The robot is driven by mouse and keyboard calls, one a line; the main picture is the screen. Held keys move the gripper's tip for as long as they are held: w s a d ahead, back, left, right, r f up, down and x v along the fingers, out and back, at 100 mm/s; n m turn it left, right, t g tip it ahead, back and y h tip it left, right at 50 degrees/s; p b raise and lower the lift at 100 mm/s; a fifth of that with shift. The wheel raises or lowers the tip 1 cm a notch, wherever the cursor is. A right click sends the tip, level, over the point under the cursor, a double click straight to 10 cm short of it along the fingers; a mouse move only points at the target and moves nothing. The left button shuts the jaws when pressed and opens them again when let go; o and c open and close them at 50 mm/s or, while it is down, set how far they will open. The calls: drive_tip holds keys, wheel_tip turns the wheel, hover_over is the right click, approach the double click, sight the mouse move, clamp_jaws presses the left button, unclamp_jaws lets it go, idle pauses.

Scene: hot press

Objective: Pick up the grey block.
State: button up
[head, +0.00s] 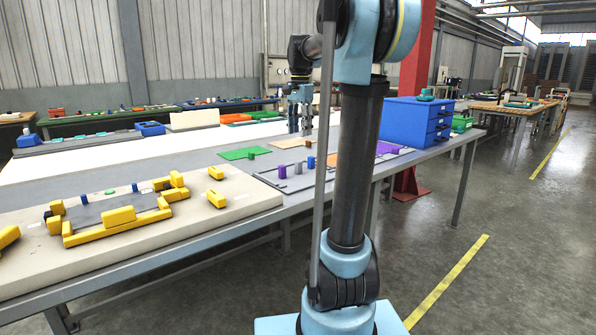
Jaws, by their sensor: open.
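A small grey block (298,168) stands on the dark-edged grey board on the workbench, between a purple block (282,171) and a blue block (311,163). My gripper (300,130) is open, with its fingers pointing down. It appears behind and above the grey block in the picture, apart from it. Nothing shows between the fingers. My own arm column covers part of the bench to the right of the blocks.
A blue drawer cabinet (405,120) stands on the right. Yellow blocks (118,215) sit on a beige board (240,200) at the left front.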

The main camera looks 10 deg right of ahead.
drive_tip(key=r+m, duration=0.2)
hover_over(299, 163)
drive_tip(key=w, duration=0.1)
drive_tip(key=f, duration=1.2)
drive_tip(key=shift+w+a, duration=0.15)
drive_tip(key=shift+a, duration=0.05)
drive_tip(key=f, duration=0.2)
drive_tip(key=d+f, duration=0.1)
drive_tip(key=f, duration=0.1)
drive_tip(key=shift+w+f, duration=0.15)
drive_tip(key=shift+w, duration=0.05)
drive_tip(key=shift+a+f, duration=0.1)
drive_tip(key=shift+f, duration=0.55)
drive_tip(key=shift+c, duration=0.3)
drive_tip(key=c, duration=0.9)
